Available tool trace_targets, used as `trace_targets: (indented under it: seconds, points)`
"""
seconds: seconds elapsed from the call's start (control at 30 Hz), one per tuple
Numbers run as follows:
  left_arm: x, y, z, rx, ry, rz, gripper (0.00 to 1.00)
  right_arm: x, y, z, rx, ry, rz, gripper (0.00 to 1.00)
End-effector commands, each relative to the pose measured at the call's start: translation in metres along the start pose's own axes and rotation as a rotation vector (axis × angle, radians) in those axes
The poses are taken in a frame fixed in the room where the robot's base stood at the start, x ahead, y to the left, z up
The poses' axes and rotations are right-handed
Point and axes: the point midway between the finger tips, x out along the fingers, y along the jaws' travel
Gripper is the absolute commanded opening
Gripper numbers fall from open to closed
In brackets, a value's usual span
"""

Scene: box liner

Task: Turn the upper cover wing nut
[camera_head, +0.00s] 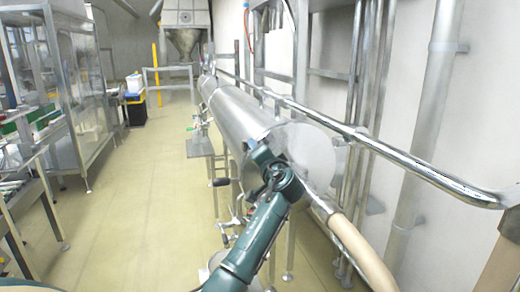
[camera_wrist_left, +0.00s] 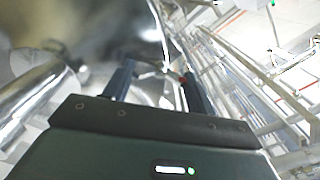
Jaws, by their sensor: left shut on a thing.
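A long shiny metal cylinder (camera_head: 237,117) with a pale, round end cover (camera_head: 309,149) runs away from me in the head view. My left arm reaches up to its near end, and the wrist hides the fingers there. In the left wrist view, the two dark fingers of my left gripper (camera_wrist_left: 159,72) stand on either side of a shiny metal piece (camera_wrist_left: 151,88), apparently the upper cover wing nut. The gripper is shut on it. Its outline is blurred, so I cannot tell how far it is turned. My right gripper is in neither view.
A thick metal pipe (camera_head: 395,157) runs along the wall right of the cylinder. A tan hose (camera_head: 362,252) lies below it. The floor (camera_head: 140,215) on the left is clear up to the shelving (camera_head: 90,100).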

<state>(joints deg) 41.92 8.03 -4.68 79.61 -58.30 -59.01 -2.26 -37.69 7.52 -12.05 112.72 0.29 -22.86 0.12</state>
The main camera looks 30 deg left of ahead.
Motion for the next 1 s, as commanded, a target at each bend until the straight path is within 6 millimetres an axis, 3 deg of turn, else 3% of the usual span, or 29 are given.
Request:
trace_targets:
  seconds: [0.5, 1.0]
  points:
    - [0.0, 0.001, 0.0004, 0.43, 0.0, 0.0, 0.34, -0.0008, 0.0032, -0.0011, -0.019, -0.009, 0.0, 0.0]
    - [0.0, 0.0014, 0.0008, 0.586, 0.0, 0.001, 0.34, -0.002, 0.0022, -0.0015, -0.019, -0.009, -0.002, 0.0]
